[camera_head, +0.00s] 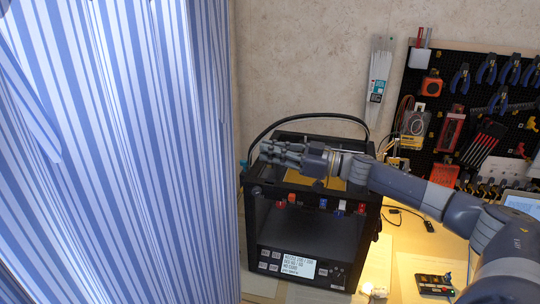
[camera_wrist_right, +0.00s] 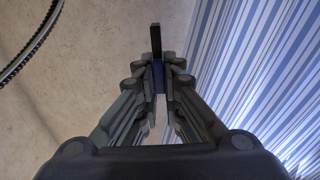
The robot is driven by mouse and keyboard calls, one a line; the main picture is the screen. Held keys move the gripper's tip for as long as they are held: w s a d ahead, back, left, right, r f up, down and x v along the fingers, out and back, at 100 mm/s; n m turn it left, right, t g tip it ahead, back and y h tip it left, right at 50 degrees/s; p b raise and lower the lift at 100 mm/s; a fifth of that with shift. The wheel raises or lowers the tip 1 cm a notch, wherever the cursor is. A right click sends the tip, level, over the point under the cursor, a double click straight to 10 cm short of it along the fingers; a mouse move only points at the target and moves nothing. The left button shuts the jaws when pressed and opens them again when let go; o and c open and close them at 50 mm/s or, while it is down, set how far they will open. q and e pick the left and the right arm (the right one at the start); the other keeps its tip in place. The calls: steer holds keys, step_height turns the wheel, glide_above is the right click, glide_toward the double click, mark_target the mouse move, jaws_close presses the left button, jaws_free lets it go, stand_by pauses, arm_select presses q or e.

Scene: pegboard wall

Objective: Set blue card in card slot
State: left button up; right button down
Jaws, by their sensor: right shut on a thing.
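My right gripper (camera_head: 268,152) reaches in from the right, above the top of a black 3D printer (camera_head: 258,225). In the right wrist view my right gripper (camera_wrist_right: 159,72) is shut on a thin piece, seen edge-on, with a blue part (camera_wrist_right: 158,76) between the fingertips and a dark strip (camera_wrist_right: 156,38) sticking out beyond them. It looks like the blue card, but its face is hidden. In the head view the held piece is too small to make out. I cannot tell which part is the card slot. My left gripper is not in view.
A blue-and-white striped curtain (camera_head: 120,150) fills the left. A black pegboard (camera_head: 455,125) with tools hangs at the right. A small black device (camera_head: 434,284) and a lit lamp (camera_head: 374,290) are on the table. A dark cable (camera_head: 300,116) arches behind the printer.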

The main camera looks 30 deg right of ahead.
step_height(320, 180, down, 6)
steer(key=a, duration=0.1)
steer(key=shift+s+f+m+g+h, duration=0.25)
steer(key=shift+s+m+g+h, duration=0.05)
steer(key=shift+s+g, duration=0.1)
steer(key=c, duration=1.7)
jaws_free()
steer(key=shift+a, duration=0.1)
steer(key=shift+t, duration=0.5)
steer(key=r, duration=1.6)
steer(key=shift+w+d, duration=0.25)
steer(key=shift+d, duration=0.15)
steer(key=shift+w+d+r, duration=0.15)
steer(key=shift+w+d, duration=0.1)
steer(key=shift+d, duration=0.05)
steer(key=shift+s+a+r, duration=0.15)
